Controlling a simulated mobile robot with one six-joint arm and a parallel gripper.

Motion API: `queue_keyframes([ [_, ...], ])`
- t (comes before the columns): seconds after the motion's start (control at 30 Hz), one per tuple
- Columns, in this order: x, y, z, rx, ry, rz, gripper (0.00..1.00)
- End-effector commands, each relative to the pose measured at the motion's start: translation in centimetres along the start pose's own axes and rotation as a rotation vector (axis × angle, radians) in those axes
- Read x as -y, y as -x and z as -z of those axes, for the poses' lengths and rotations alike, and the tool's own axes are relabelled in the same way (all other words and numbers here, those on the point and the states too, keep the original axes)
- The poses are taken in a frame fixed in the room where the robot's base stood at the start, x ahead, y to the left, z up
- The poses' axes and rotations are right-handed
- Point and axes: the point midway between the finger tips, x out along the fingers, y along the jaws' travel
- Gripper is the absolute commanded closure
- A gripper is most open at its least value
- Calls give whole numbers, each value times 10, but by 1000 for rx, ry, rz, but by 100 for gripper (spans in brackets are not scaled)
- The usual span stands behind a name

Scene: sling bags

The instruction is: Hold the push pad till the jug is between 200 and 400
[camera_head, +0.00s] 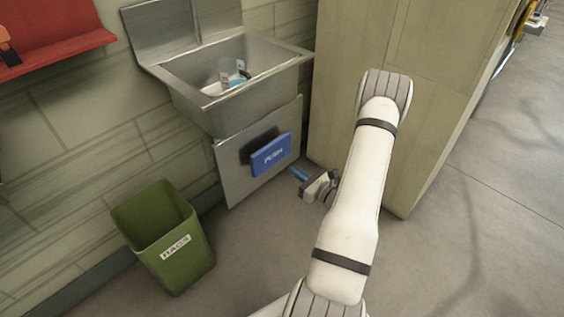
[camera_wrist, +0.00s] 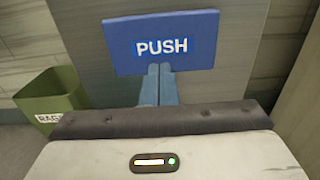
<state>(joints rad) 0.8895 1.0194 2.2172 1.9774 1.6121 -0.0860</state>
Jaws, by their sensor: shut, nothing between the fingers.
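The blue push pad (camera_head: 271,155), marked PUSH, is on the front panel below the sink. In the wrist view the push pad (camera_wrist: 161,30) is straight ahead, above the fingertips. My gripper (camera_head: 294,171) is shut and empty, just in front of the pad's lower right side. In the wrist view my gripper (camera_wrist: 159,72) has its fingers together, their tips at the pad's lower edge; I cannot tell whether they touch it. The jug (camera_head: 236,76) is clear and stands inside the steel sink basin (camera_head: 186,95). Its scale and water level are too small to read.
A green bin (camera_head: 180,255) marked RAGS stands on the floor left of the panel; it also shows in the wrist view (camera_wrist: 48,92). A tall beige cabinet (camera_head: 345,70) stands close on the right. A red shelf (camera_head: 60,50) is on the wall at upper left.

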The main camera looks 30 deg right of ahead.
Motion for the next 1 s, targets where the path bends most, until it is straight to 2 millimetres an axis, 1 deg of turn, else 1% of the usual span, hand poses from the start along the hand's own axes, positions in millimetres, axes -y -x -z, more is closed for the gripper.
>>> queue_keyframes([
  [0.03,1,11,-1,-1,-3,5,100],
  [0.1,1,21,0,-1,-2,4,100],
  [0.2,0,32,0,-2,-2,2,100],
  [0.3,0,38,1,-2,-2,0,100],
  [0.9,-1,39,1,-2,-1,-2,100],
  [0.97,-3,37,-3,-2,3,-12,100],
  [1.0,-6,35,-9,-2,10,-30,100],
])
